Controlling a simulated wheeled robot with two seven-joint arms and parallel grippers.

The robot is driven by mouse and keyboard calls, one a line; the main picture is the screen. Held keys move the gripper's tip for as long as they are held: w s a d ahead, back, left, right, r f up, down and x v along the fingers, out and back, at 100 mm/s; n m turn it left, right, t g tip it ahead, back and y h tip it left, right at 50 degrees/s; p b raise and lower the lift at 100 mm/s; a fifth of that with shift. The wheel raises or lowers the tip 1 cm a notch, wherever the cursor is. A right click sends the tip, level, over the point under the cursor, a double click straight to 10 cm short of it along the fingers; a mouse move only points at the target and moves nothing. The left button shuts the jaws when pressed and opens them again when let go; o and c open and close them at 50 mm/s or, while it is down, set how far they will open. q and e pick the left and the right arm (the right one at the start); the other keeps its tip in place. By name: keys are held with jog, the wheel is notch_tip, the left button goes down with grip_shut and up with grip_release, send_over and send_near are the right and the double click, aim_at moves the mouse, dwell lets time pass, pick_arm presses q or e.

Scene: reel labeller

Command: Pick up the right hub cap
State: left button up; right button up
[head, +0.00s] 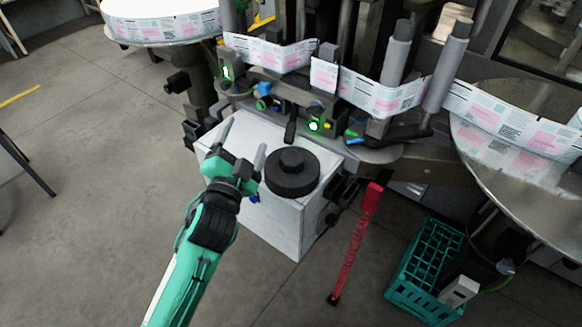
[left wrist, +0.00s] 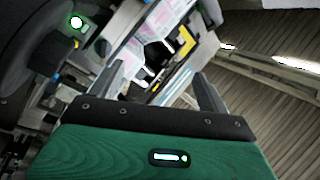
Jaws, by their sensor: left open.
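A black round hub cap (head: 292,172) with a raised central knob lies flat on the white box top. It is the only one I can make out. My left gripper (head: 243,142) is open and empty, above the box just left of the hub cap and apart from it. In the left wrist view the open fingers (left wrist: 157,82) have nothing between them, with the labeller behind. A large dark rounded shape at the upper left there may be the hub cap; I cannot tell. My right gripper does not show.
The white box (head: 270,222) stands before the labeller, whose label web (head: 375,95) runs behind it. A right reel disc (head: 520,175) is at the right edge. A red bar (head: 356,245) and a green crate (head: 428,268) are right of the box.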

pick_arm(q)
jog(key=s+d+r+m+g+h, duration=0.3)
jog(key=d+r+m+g+h, duration=0.3)
jog(key=d+r+m+h, duration=1.1)
jog(key=s+d+f+m+g+h, duration=0.2)
jog(key=s+d+m+g+h, duration=0.15)
jog(key=m+g, duration=1.05)
jog(key=m+y+p, duration=0.3)
jog(key=m+y, duration=1.4)
jog(key=y, duration=0.8)
send_over(292, 157)
jog(key=f, duration=1.1)
jog(key=s+f, duration=0.1)
jog(key=f, duration=0.5)
jog(key=shift+a+f, duration=0.15)
jog(key=shift+w+f, duration=0.15)
jog(key=shift+f, duration=0.4)
jog(key=f, duration=0.1)
jog(key=f+p, duration=0.2)
jog(key=shift+w+f, duration=0.2)
jog(key=shift+w, duration=0.05)
jog(key=shift+f, duration=0.5)
jog(key=shift+r, duration=0.1)
jog(key=c, duration=1.3)
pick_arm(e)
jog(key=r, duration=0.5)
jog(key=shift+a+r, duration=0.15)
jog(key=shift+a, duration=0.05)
